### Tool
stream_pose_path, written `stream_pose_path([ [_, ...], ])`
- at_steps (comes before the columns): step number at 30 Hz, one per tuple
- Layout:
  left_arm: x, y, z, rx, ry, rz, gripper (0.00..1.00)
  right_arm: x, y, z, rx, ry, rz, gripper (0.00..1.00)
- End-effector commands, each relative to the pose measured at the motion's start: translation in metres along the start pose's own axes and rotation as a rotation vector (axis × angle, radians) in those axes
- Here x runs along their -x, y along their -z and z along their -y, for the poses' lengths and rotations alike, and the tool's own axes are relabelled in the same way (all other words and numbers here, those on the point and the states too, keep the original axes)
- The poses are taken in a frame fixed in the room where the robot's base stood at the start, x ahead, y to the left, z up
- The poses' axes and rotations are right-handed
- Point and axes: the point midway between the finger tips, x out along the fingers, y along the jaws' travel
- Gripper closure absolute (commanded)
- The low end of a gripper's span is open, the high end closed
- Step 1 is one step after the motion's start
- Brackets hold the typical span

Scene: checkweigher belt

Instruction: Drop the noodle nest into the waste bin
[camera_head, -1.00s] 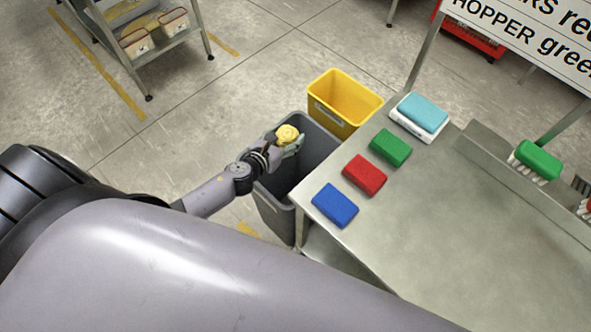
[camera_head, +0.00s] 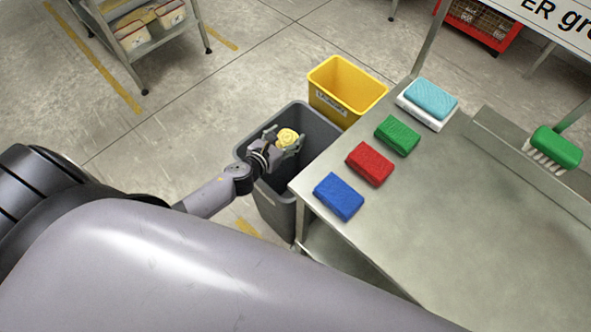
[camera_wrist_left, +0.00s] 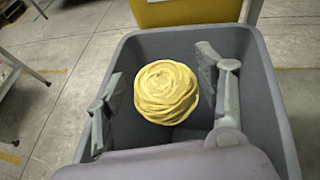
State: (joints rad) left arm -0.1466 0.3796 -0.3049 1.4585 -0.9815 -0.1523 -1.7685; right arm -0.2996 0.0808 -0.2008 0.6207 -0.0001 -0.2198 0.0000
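The pale yellow noodle nest (camera_head: 288,137) is over the mouth of the grey waste bin (camera_head: 318,123). My left gripper (camera_head: 283,140) is above the bin with its fingers spread. In the left wrist view the nest (camera_wrist_left: 166,92) lies between the open fingers, with a clear gap to the left finger. On the right side it shows close to the finger; I cannot tell if they touch. The grey bin (camera_wrist_left: 258,100) surrounds the nest in that view, and its dark inside shows below. My right gripper is not in view.
A yellow bin (camera_head: 322,104) stands just behind the grey one. To the right is a metal table (camera_head: 440,210) with blue (camera_head: 338,196), red (camera_head: 370,163) and green (camera_head: 398,135) blocks along its edge. A shelf cart (camera_head: 150,45) stands at the upper left.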

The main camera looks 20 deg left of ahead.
Motion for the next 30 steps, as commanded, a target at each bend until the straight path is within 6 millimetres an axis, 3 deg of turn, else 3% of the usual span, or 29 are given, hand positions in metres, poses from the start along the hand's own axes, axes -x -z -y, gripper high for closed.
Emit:
stream_pose_path([
  [8, 0.0, 0.0, 0.0, 0.0, 0.0, 0.0, 0.16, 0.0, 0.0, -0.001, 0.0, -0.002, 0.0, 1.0],
  [20, 0.006, 0.001, 0.0, -0.001, 0.0, -0.002, 0.15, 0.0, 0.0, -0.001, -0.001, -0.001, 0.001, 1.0],
  [23, 0.018, 0.002, 0.0, -0.001, 0.001, -0.002, 0.15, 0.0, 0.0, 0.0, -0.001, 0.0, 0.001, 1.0],
  [30, 0.07, 0.002, 0.0, 0.0, 0.001, -0.004, 0.15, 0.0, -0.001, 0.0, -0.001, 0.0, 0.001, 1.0],
])
